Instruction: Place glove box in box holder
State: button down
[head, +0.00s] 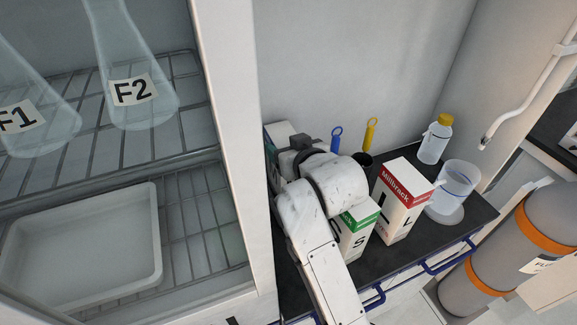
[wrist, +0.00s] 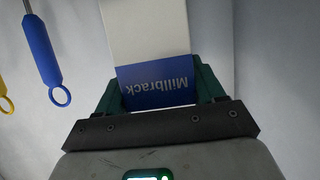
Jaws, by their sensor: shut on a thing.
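In the wrist view, my gripper (wrist: 159,88) is shut on a white glove box (wrist: 148,32) with a blue "Millbrack" band (wrist: 157,82). Its green finger pads press on both sides of the band. In the head view, my gripper (head: 303,146) is at the back left of the dark counter, partly hidden by my wrist. A pale box-like shape (head: 279,131) shows just beyond it; I cannot tell whether this is the held box or the holder. No box holder can be made out clearly.
A red-topped box (head: 402,199) and a green-topped box (head: 359,225) stand on the counter (head: 465,215) right of my arm. Blue (head: 336,138) and yellow (head: 370,133) handled tools, a yellow-capped bottle (head: 435,140) and a clear beaker (head: 452,190) are nearby. A cabinet (head: 222,120) borders the left.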

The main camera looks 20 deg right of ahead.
notch_tip(320, 180, down, 3)
jog(key=b, duration=0.3)
jog(key=shift+f, duration=0.35)
jog(key=shift+c, duration=0.6)
grip_release()
jog(key=v, duration=1.2)
jog(key=shift+b, duration=0.4)
